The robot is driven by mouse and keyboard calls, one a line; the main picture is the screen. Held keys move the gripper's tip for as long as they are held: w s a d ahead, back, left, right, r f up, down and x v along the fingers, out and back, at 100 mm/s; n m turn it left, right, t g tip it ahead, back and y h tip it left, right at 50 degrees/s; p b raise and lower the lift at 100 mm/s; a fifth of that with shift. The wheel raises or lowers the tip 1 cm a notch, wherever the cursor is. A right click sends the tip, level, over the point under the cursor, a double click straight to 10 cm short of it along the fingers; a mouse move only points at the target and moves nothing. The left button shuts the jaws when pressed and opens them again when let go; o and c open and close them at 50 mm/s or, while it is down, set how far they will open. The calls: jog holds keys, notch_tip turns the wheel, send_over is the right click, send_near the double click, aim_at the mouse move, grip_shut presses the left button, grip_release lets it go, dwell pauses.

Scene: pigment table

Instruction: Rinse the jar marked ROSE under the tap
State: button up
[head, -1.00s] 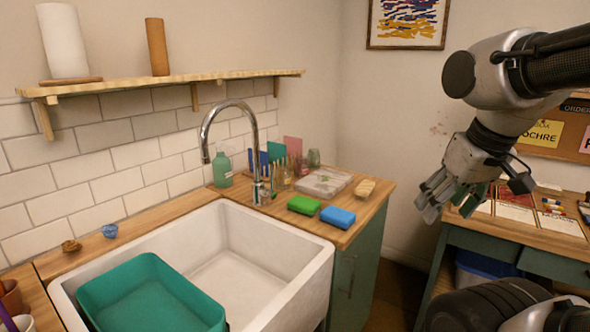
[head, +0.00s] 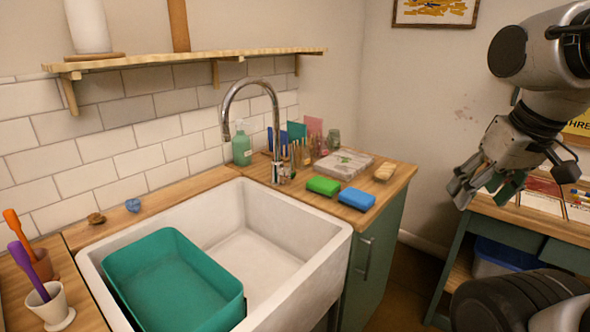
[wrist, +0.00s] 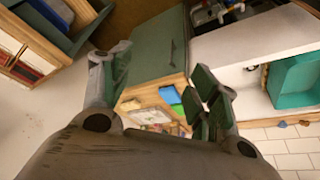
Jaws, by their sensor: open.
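The curved chrome tap (head: 252,105) stands behind the white sink (head: 315,265), its spout over the basin. I cannot make out a jar marked ROSE in either view. My gripper (head: 487,190) is open and empty, in the air to the right of the sink counter. In the wrist view its fingers (wrist: 160,88) are spread, with the green cabinet and counter beyond them.
A teal basin (head: 218,283) sits in the sink's left part. Green (head: 323,186) and blue (head: 357,199) sponges, a soap bottle (head: 242,147) and cups with brushes crowd the right counter. A desk (head: 525,228) stands at the right. A shelf (head: 190,63) hangs above.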

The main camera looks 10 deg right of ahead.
jog(key=shift+c, duration=0.4)
jog(key=shift+w, duration=0.2)
jog(key=c, duration=0.3)
jog(key=w+a+t, duration=0.1)
jog(key=w, duration=0.4)
jog(key=w+a+f+n+t, duration=0.1)
jog(key=w, duration=0.5)
jog(key=w+a+t, duration=0.1)
jog(key=w, duration=0.5)
jog(key=shift+w+f+n+t+y, duration=0.25)
jog(key=shift+n+t+y, duration=0.05)
jog(key=shift+t, duration=0.1)
jog(key=shift+c, duration=1.3)
jog(key=n+t+y, duration=0.5)
jog(key=t+y, duration=0.2)
jog(key=y, duration=0.2)
send_over(292, 170)
notch_tip(292, 170, down, 7)
jog(key=shift+w+f, duration=0.15)
jog(key=shift+f, duration=0.05)
grip_shut()
